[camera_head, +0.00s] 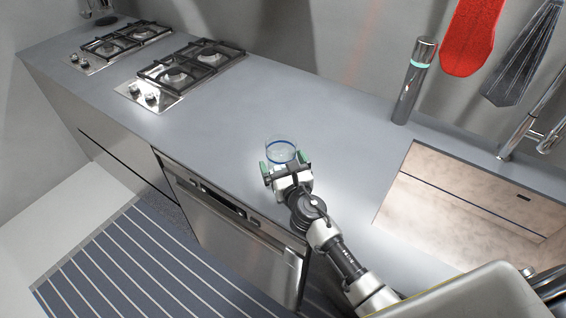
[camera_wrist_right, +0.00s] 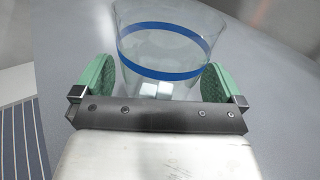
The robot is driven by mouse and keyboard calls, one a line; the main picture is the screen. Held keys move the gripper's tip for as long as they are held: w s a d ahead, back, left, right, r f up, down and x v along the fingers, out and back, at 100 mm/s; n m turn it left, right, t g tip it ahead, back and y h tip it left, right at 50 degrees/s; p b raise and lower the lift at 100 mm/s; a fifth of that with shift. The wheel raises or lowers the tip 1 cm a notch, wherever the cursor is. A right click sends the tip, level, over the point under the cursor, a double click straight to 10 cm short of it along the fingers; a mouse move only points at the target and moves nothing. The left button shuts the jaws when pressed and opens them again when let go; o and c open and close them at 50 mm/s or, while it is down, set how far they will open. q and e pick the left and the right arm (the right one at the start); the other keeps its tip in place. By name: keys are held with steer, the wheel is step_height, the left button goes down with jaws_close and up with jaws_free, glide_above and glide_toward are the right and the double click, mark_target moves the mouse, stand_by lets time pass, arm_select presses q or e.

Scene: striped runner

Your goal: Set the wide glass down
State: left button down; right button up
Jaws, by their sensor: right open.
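The wide glass (camera_head: 281,147) is clear with a blue band. My right gripper (camera_head: 283,167) is at the glass from the front side. In the right wrist view the glass (camera_wrist_right: 165,48) is between the two green finger pads of the right gripper (camera_wrist_right: 158,88). The pads are open, with a gap showing beside the glass on each side. The base of the glass is partly hidden behind the gripper. My left gripper is not in view.
A sink (camera_head: 440,215) is to the right of the glass. A dark cylinder (camera_head: 414,80) stands at the back by the wall. Gas burners (camera_head: 190,70) are at the far left. The counter left of the glass is clear.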

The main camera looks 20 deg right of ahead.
steer(key=s, duration=0.5)
steer(key=s+b, duration=0.1)
steer(key=s, duration=0.3)
steer(key=shift+s+d, duration=0.2)
steer(key=shift+s, duration=0.15)
steer(key=shift+s+r, duration=0.1)
steer(key=shift+s, duration=0.45)
